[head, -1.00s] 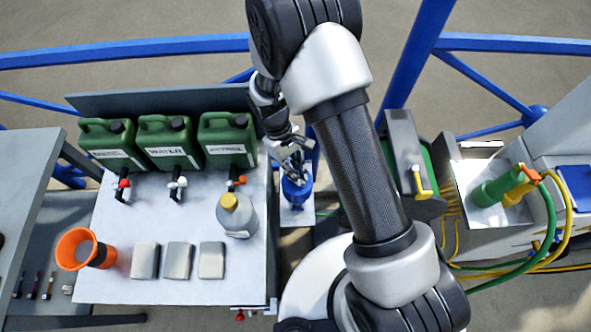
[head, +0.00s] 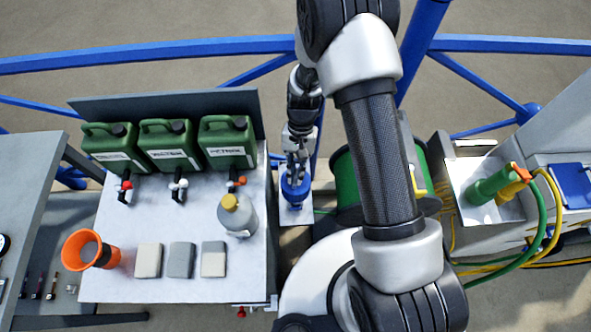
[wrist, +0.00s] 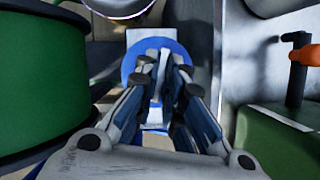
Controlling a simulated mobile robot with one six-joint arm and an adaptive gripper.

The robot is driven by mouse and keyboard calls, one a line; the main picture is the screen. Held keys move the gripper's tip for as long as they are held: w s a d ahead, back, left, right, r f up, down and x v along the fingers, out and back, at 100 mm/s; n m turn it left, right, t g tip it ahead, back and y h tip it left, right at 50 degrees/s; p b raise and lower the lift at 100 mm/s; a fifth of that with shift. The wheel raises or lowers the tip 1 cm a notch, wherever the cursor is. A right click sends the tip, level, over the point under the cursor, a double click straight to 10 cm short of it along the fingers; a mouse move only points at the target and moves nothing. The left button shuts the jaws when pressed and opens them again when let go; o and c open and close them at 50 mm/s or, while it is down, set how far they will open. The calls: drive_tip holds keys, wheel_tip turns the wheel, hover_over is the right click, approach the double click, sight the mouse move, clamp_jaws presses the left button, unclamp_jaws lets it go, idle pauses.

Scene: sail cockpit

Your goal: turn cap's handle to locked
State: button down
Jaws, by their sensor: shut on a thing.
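The blue cap (head: 294,192) stands on a narrow light plate between the white worktop and the green drum. It also shows in the wrist view as a round blue disc (wrist: 130,64) behind my fingers. My gripper (head: 297,172) is over the cap, its fingers pointing at it; in the wrist view my fingertips (wrist: 163,62) are close together in front of the disc. It is shut on the cap's handle, which is mostly hidden between the fingers. I cannot read any locked marking.
Left of the cap are the white worktop (head: 190,285), green jerrycans (head: 228,145) with taps, a grey bottle (head: 238,217) and an orange cup (head: 84,250). The green drum (head: 345,180) is close on the right, partly behind my arm.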

drive_tip(key=shift+d+m+t+y, duration=0.1)
drive_tip(key=shift+m+t+y, duration=0.35)
drive_tip(key=shift+m, duration=1.25)
drive_tip(key=c, duration=1.7)
unclamp_jaws()
drive_tip(key=shift+r, duration=0.1)
drive_tip(key=v, duration=1.1)
drive_tip(key=shift+w+d+r, duration=0.2)
drive_tip(key=shift+d+r, duration=0.05)
drive_tip(key=shift+r, duration=0.05)
